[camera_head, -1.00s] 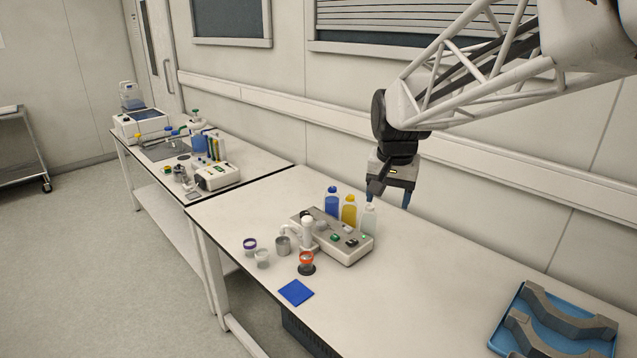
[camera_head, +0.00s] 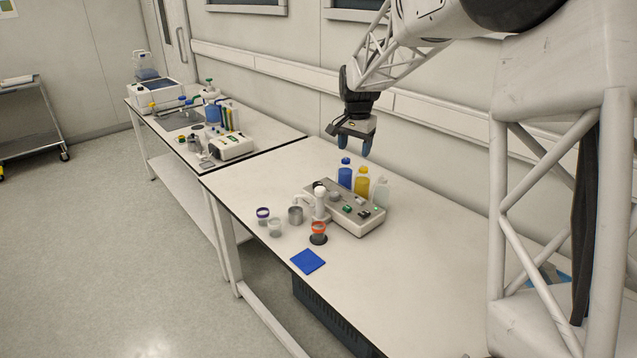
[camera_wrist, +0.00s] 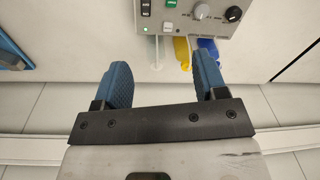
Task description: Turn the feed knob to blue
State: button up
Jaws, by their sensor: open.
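The lettering is too small to tell which is the feed knob. Its pointer setting cannot be read. My gripper (camera_head: 349,142) is open and empty, with blue fingers, in the air above the bottles behind the box. In the wrist view both fingers (camera_wrist: 163,70) are spread and apart from the knobs.
Blue (camera_head: 345,174), yellow (camera_head: 361,185) and clear (camera_head: 380,193) bottles stand close behind the box. The bench to the right is mostly clear. The wall is behind.

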jog(key=w+a+f+m, duration=0.1)
jog(key=w+a+f, duration=0.6)
jog(key=w, duration=0.4)
jog(key=m, duration=0.2)
send_over(318, 183)
jog(key=shift+g, duration=0.4)
notch_tip(318, 183, down, 10)
jog(key=shift+r, duration=0.15)
jog(key=shift+f, duration=3.9)
jog(key=shift+c, duration=0.2)
jog(key=c, duration=0.9)
